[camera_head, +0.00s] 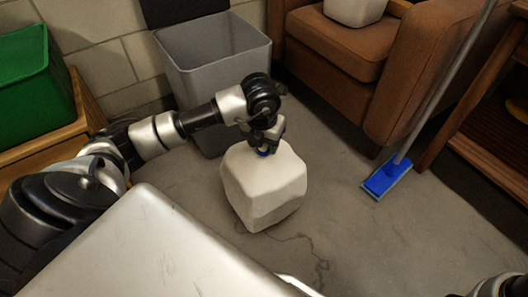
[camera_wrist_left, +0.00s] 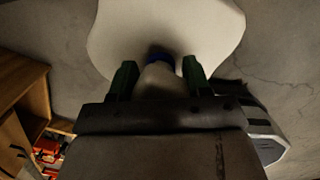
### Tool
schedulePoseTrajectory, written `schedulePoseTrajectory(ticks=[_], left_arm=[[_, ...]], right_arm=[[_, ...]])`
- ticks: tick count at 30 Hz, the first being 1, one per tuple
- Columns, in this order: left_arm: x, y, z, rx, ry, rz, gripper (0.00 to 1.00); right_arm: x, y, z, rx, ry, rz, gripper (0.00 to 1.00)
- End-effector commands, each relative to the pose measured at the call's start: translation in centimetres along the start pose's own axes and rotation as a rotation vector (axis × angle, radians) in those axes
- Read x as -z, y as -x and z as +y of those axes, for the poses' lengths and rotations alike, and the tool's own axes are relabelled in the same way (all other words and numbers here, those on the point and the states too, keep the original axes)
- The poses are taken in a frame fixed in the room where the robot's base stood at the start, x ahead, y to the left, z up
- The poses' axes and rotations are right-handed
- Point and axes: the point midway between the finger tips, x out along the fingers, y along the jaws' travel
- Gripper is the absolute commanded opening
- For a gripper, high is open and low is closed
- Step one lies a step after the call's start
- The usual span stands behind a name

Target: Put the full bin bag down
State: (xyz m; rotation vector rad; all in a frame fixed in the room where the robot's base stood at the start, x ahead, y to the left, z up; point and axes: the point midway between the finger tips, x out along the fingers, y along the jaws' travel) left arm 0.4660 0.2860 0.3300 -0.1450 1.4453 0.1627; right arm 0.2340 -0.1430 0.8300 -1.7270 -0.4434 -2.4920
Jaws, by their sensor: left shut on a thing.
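The full bin bag (camera_head: 263,187) is a white, lumpy block shape with a blue tie at its top. In the head view it is upright below my left gripper (camera_head: 264,150), over the grey floor in front of the grey bin. I cannot tell whether its base touches the floor. In the left wrist view the bag (camera_wrist_left: 165,25) fills the top, and its blue-tied neck lies between the two green fingers of my left gripper (camera_wrist_left: 158,78), which is shut on it. My right gripper is not clearly in view; only a bit of arm shows at the bottom right corner.
An open, empty-looking grey bin (camera_head: 214,62) stands behind the bag. A brown armchair (camera_head: 400,75) holds another white item (camera_head: 354,10). A blue mop (camera_head: 387,177) leans at right. A green box (camera_head: 35,80) sits on a wooden unit at left. Floor right of the bag is clear.

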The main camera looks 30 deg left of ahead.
Motion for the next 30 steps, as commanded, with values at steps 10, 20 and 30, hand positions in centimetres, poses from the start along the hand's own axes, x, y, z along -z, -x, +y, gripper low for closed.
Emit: schedulePoseTrajectory(ticks=[10,20,30], left_arm=[[0.4,-3.8,-0.1,0.003,-0.001,-0.002,0.0],[0.4,-3.7,-0.1,0.002,0.0,-0.003,0.0],[0.5,-4.1,0.0,0.0,0.0,0.001,0.74]], right_arm=[[1.1,3.1,-0.6,0.0,0.0,-0.001,0.36],[1.1,3.0,-0.6,0.0,0.0,0.0,0.36],[1.1,3.1,-0.7,0.0,-0.001,0.0,0.36]])
